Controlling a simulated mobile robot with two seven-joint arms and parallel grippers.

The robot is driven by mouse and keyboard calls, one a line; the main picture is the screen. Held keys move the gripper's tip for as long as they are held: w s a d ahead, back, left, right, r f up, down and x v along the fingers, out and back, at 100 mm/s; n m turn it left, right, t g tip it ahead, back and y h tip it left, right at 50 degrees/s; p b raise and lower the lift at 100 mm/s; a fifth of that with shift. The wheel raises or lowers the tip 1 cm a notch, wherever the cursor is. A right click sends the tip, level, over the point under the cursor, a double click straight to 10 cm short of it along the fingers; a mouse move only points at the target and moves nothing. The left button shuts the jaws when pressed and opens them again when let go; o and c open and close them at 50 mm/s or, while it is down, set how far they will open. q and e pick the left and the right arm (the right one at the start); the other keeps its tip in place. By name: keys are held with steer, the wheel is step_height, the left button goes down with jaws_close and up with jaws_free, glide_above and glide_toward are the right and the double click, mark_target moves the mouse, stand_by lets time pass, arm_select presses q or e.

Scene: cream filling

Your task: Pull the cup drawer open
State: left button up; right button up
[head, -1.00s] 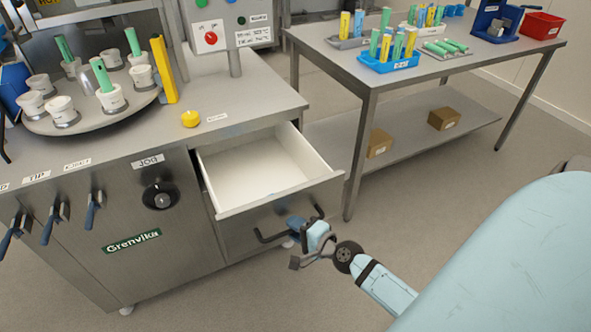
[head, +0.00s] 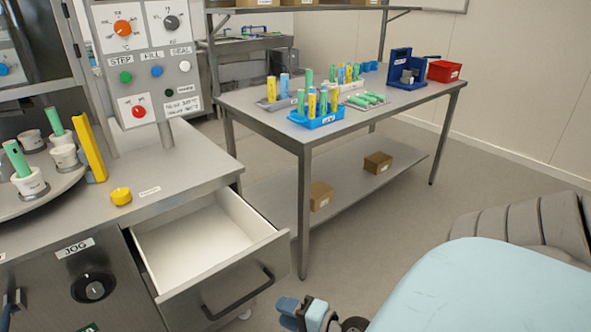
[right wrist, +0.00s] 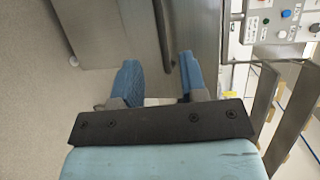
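The cup drawer (head: 205,244) is pulled out of the steel cabinet on the left in the head view, and its white inside looks empty. Its dark bar handle (head: 238,296) is on the front panel. My right gripper (head: 302,314) is low in the head view, to the right of the handle and apart from it. In the right wrist view its two blue fingers (right wrist: 158,78) are spread with nothing between them. The handle (right wrist: 161,38) shows there beyond the fingertips. My left gripper is not in view.
A yellow knob (head: 121,196) and a turntable (head: 45,196) with cups are on the cabinet top. A steel table (head: 262,112) with tube racks stands behind, with boxes on its lower shelf. Open floor (head: 375,215) lies right of the drawer.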

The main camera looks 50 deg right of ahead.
steer(key=shift+v, duration=1.1)
